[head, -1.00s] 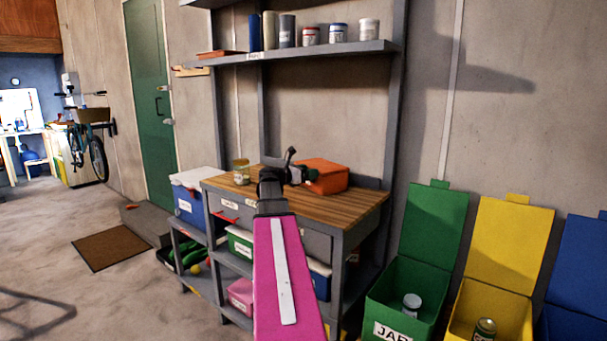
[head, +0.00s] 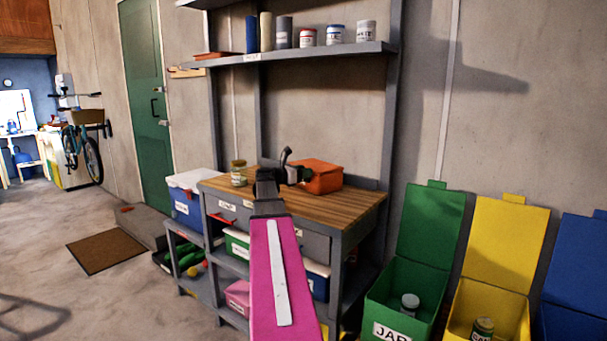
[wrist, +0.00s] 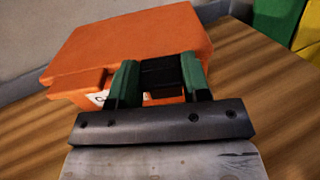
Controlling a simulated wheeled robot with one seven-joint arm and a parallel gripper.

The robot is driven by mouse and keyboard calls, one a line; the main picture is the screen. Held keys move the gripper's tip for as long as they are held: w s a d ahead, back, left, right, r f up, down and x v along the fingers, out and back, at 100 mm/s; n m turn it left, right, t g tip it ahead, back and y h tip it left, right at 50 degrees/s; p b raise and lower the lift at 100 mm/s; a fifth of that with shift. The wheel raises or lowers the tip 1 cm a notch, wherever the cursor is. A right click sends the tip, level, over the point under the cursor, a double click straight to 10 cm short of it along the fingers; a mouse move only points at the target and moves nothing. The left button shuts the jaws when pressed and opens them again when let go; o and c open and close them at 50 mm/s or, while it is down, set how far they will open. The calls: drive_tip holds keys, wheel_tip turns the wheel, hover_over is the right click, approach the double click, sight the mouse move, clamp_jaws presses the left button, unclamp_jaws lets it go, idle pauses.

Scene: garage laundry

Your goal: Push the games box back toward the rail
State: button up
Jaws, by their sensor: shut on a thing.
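The orange box (head: 318,176), which I take to be the games box, sits at the back of the wooden bench top (head: 340,202). In the wrist view the orange box (wrist: 140,45) has a partly hidden white label on its front. My gripper (wrist: 160,80) is at the box's front, its green fingers closed on a dark block (wrist: 161,72). I cannot tell whether this block is part of the box. A grey rail (head: 370,184) runs along the bench's back edge. Any gap between box and rail is hard to judge.
A jar (head: 239,173) stands on the bench's left part. A shelf (head: 300,53) with cans hangs above. Green (head: 385,315), yellow (head: 463,310) and blue bins stand to the right. A blue cooler (head: 186,207) is at the left. The bench's front right is clear.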

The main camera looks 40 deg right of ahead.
drive_tip(key=shift+w+d, duration=0.4)
drive_tip(key=shift+w, duration=0.35)
drive_tip(key=shift+s+d, duration=0.1)
drive_tip(key=shift+d, duration=0.05)
drive_tip(key=shift+o, duration=0.3)
drive_tip(key=shift+s+d, duration=0.3)
drive_tip(key=shift+d, duration=0.1)
drive_tip(key=o, duration=1.2)
drive_tip(key=shift+s+a, duration=0.1)
drive_tip(key=shift+a, duration=0.05)
